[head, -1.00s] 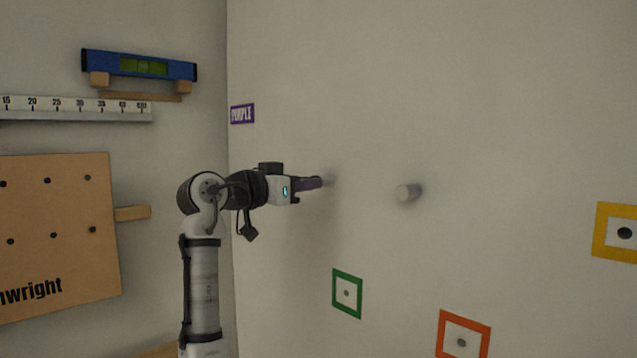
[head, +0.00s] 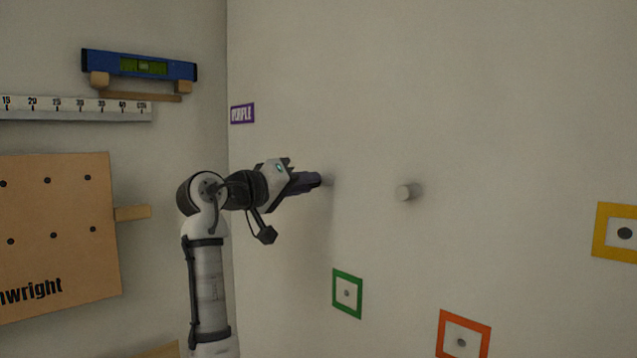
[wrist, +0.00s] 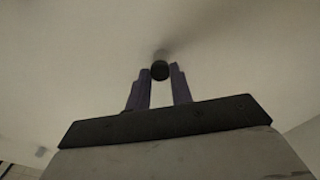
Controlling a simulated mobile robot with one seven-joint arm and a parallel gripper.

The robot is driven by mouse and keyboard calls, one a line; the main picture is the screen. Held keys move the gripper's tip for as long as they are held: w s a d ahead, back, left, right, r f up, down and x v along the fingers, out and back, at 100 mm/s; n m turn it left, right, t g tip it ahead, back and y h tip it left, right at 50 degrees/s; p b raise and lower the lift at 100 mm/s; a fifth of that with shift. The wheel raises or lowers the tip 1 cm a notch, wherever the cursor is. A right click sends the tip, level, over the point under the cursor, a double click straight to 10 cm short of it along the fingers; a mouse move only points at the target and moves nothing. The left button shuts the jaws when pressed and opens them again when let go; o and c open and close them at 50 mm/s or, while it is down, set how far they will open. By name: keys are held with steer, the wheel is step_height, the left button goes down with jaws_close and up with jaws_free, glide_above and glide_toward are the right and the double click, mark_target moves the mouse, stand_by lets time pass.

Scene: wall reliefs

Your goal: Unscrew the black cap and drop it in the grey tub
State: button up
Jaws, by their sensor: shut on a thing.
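The black cap (wrist: 160,71) shows in the wrist view as a dark round end between my two purple fingertips. A pale stub (wrist: 161,54) behind it joins it to the wall. My gripper (head: 317,180) is shut on the cap, pointing at the wall; it also shows in the wrist view (wrist: 161,72). In the head view my fingers hide the cap, and a bit of the stub (head: 329,181) shows beyond them. I see no grey tub in either view.
A bare pale peg (head: 404,192) sticks out of the wall to the right. Green (head: 347,293), orange (head: 462,334) and yellow (head: 621,233) frames are lower right. A wooden board (head: 55,235), a ruler (head: 75,108) and a blue level (head: 139,66) are on the left wall. The wall around my gripper is clear.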

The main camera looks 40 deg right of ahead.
steer(key=shift+n, duration=0.8)
steer(key=shift+n, duration=1.2)
steer(key=o, duration=0.3)
steer(key=shift+n, duration=0.4)
steer(key=shift+c, duration=1.4)
steer(key=shift+s+a, duration=0.1)
steer(key=shift+a, duration=0.4)
steer(key=shift+s+a+b, duration=0.15)
steer(key=shift+a+b, duration=0.05)
steer(key=shift+a, duration=0.7)
steer(key=shift+s+a+b, duration=0.1)
steer(key=shift+a+b, duration=0.05)
steer(key=shift+a, duration=0.75)
